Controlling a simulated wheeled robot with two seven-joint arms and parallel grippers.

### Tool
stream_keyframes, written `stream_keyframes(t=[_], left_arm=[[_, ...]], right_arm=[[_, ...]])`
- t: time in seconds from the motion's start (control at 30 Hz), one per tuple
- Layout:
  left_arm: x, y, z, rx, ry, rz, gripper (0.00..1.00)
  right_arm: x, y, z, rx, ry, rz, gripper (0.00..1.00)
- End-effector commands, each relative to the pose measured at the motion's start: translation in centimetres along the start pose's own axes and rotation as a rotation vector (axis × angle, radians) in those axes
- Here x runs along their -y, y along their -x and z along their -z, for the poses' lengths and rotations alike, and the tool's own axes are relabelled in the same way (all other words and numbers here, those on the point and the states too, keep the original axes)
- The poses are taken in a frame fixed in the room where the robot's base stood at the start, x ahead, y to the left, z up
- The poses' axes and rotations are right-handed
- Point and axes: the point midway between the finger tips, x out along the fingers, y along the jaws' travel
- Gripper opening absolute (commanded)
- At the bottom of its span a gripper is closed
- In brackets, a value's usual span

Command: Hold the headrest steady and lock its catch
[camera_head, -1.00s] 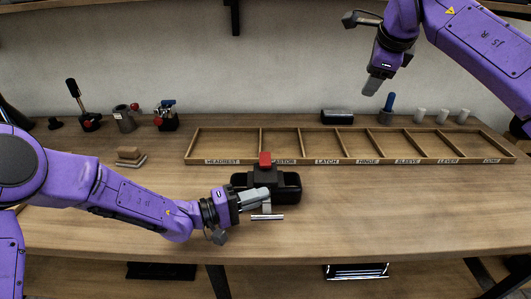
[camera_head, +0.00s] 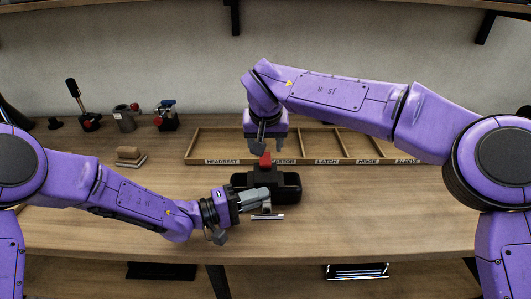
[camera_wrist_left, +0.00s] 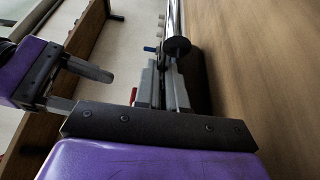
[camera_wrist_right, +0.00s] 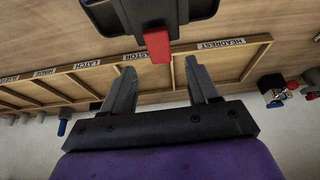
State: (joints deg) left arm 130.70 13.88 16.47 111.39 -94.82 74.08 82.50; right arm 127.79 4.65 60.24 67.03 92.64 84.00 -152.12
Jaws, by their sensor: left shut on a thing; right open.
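The black headrest (camera_head: 288,188) sits on the wooden bench, in front of the labelled tray. Its red catch (camera_head: 265,160) stands up from its top; the catch also shows in the right wrist view (camera_wrist_right: 159,46). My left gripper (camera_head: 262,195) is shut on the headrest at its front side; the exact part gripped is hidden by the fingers. A silver bar shows just below them. My right gripper (camera_head: 266,140) is open and points down just above the catch, apart from it. In the right wrist view the catch lies beyond the fingertips, between their lines.
The wooden divided tray (camera_head: 226,161) lies behind the headrest, partly covered by my right arm. Small fittings stand at the back left, including a black lever (camera_head: 73,89) and a blue-topped valve (camera_head: 167,116). A small stacked block (camera_head: 130,155) lies left of the tray. The bench front is clear.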

Motion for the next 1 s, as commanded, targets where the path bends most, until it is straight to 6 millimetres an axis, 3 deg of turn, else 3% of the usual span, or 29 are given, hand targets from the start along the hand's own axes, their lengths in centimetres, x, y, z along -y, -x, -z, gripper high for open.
stream_keyframes(t=[0.1, 0.23, 0.57, 0.77, 1.0], left_arm=[[-0.2, 0.0, 0.1, -0.001, -0.002, -0.003, 0.00], [-0.2, 0.0, 0.1, -0.001, -0.002, -0.003, 0.00], [-0.2, 0.0, 0.0, 0.000, -0.002, -0.003, 0.00], [-0.2, 0.0, 0.0, 0.000, -0.002, -0.003, 0.00], [-0.2, 0.0, 0.1, 0.000, -0.002, -0.003, 0.00]], right_arm=[[0.0, -2.6, -0.1, 0.002, -0.001, -0.001, 0.60], [0.0, -4.4, 0.0, 0.000, -0.003, -0.001, 0.60], [0.0, -5.1, 0.1, -0.001, -0.003, 0.000, 0.60], [-0.1, -5.1, 0.1, -0.001, -0.003, 0.000, 0.03], [-0.1, -5.1, 0.1, -0.001, -0.014, -0.005, 0.03]])
